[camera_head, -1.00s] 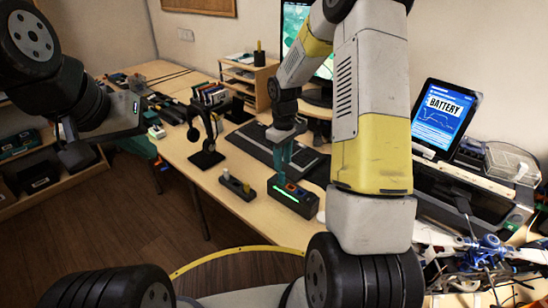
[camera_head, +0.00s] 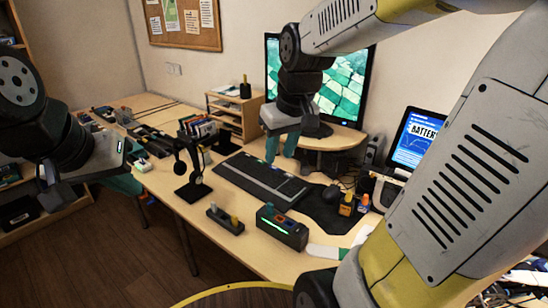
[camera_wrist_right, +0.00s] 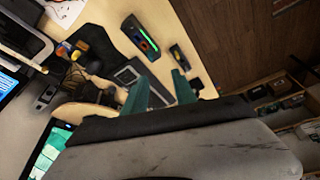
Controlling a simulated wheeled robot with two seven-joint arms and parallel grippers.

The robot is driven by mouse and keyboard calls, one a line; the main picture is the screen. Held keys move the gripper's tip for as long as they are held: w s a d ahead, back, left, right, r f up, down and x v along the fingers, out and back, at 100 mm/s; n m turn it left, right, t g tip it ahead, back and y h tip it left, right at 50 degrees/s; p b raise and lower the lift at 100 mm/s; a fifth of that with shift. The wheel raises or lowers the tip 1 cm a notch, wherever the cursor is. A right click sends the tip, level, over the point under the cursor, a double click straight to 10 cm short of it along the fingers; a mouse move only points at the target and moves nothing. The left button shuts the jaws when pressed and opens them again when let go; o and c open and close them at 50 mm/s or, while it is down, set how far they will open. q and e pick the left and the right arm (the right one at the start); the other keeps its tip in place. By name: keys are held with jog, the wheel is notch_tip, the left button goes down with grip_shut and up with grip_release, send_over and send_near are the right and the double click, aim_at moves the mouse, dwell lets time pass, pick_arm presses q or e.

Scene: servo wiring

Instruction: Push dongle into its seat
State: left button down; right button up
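My right gripper (camera_head: 282,148) is raised above the keyboard, beyond the black box. Its two teal fingers stand apart with nothing between them, as the right wrist view (camera_wrist_right: 162,90) also shows. The black box (camera_head: 281,230) with a lit green strip lies on the desk; the right wrist view shows it too (camera_wrist_right: 138,35). Small orange and blue-green pieces sit on its top; I cannot tell for sure which is the dongle or how deep it sits. My left gripper (camera_head: 122,183) hangs at the left, its teal fingers partly hidden.
A small black holder (camera_head: 225,220) with a yellow peg stands left of the box. A headphone stand (camera_head: 193,175), keyboard (camera_head: 262,180), monitor (camera_head: 345,85) and small bottles (camera_head: 347,205) surround the work area. Bare desk lies in front of the box.

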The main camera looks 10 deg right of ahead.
jog(key=s+a+r+m+t+y, duration=0.1)
jog(key=s+r+m+t, duration=0.1)
jog(key=s, duration=0.7)
jog(key=shift+s+r, duration=0.25)
jog(key=shift+s, duration=0.05)
jog(key=shift+a, duration=0.1)
dwell(1.3)
